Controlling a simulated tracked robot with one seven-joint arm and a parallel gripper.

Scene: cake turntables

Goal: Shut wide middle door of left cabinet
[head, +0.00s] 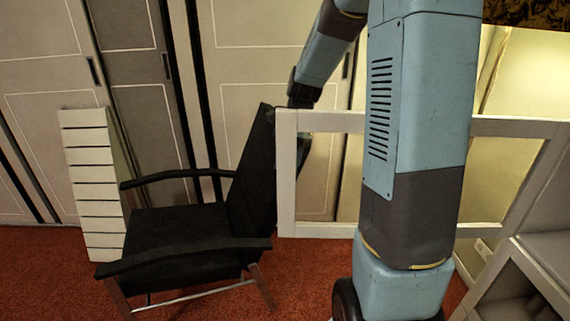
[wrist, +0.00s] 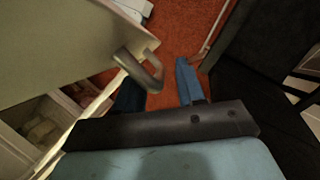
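The wide door (head: 320,229), a pale frame around a clear pane, stands swung out from the cabinet (head: 545,255) at the right of the head view. In the wrist view the door (wrist: 65,35) fills the upper left, with a curved metal bar handle (wrist: 150,78) near its edge. My gripper (wrist: 158,80) is open, its two blue fingers apart. The handle's end reaches toward the space between them; I cannot tell whether it touches a finger.
A black armchair (head: 185,235) stands close to the door's outer edge; it also fills the right of the wrist view (wrist: 265,75). A white slatted panel (head: 92,185) leans behind it. Open shelves (wrist: 45,120) show at lower left. Red carpet (head: 45,270) is clear at left.

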